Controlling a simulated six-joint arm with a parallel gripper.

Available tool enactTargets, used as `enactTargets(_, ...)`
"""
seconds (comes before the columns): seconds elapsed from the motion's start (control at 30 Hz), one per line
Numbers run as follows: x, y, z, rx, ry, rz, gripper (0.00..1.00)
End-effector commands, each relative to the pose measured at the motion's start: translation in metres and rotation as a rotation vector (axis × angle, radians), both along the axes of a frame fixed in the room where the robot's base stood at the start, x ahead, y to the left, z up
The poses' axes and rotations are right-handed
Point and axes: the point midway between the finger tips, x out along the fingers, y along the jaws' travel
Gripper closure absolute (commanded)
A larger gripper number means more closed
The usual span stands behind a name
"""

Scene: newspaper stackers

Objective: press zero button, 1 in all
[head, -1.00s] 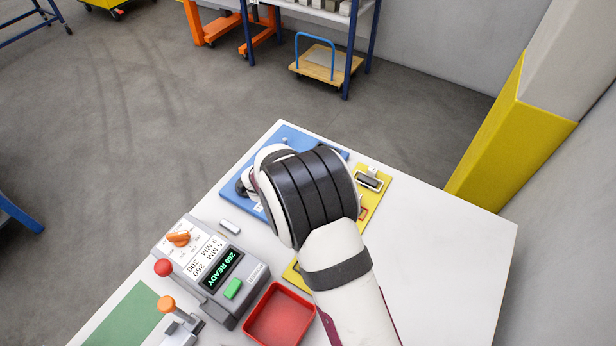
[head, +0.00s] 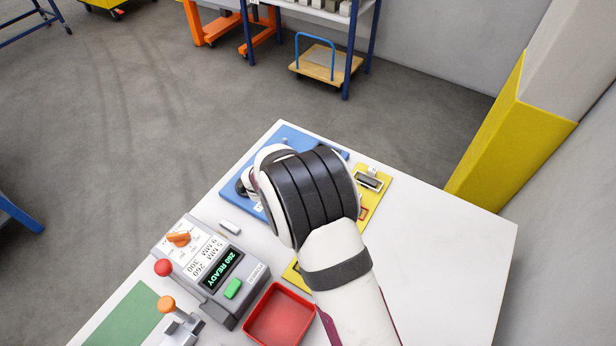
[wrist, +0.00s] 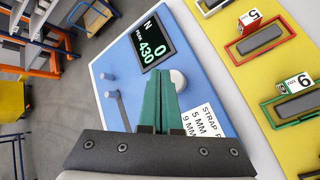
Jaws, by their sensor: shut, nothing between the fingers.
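In the wrist view, the blue test panel (wrist: 215,110) carries a dark display (wrist: 150,42) reading "N 0" and "PEAK 430". A round pale button (wrist: 179,80) sits just below the display. No label on it can be read. My gripper (wrist: 160,84) is shut and empty, its teal fingertips overlapping the left side of this button in the picture. I cannot tell whether they touch it. In the head view, the panel (head: 291,137) lies at the table's far corner, and my arm hides the fingers and button.
In the head view, a grey strapping machine (head: 215,275) showing "260 READY" and a red tray (head: 279,316) stand nearer. The table's right side (head: 450,250) is clear.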

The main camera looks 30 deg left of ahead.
Motion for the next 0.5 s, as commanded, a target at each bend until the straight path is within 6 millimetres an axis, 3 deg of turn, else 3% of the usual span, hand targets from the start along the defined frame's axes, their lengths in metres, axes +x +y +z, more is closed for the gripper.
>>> enactTargets(0.5,0.0000,-0.0001,-0.0044,0.000,0.000,0.000,1.00)
